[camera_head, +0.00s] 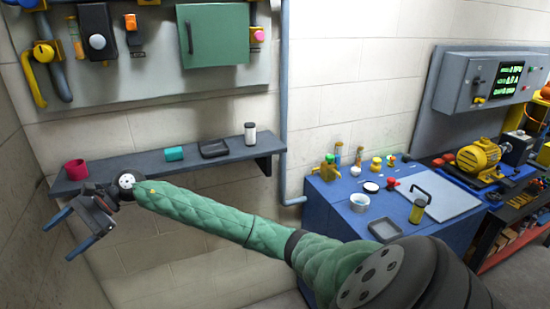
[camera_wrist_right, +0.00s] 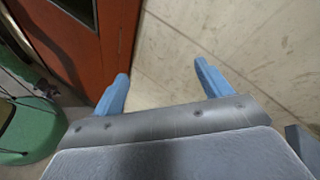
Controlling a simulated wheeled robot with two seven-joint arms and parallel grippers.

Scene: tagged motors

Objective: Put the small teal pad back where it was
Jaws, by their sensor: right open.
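A small teal piece (camera_head: 174,153) lies on the dark wall shelf (camera_head: 130,170). It looks rounded, and it is the only small teal thing that I see; I cannot tell for sure that it is the pad. My right gripper (camera_head: 62,236) is open and empty, below and in front of the left end of the shelf, well apart from the teal piece. In the right wrist view its two blue fingers (camera_wrist_right: 162,75) are spread with nothing between them. My left gripper is not in view.
The shelf also holds a magenta cup (camera_head: 75,169), a dark tray (camera_head: 214,149) and a white-and-black canister (camera_head: 250,133). A blue bench (camera_head: 335,205) with small items stands to the right. A red-brown panel (camera_wrist_right: 75,45) is left of the fingers in the wrist view.

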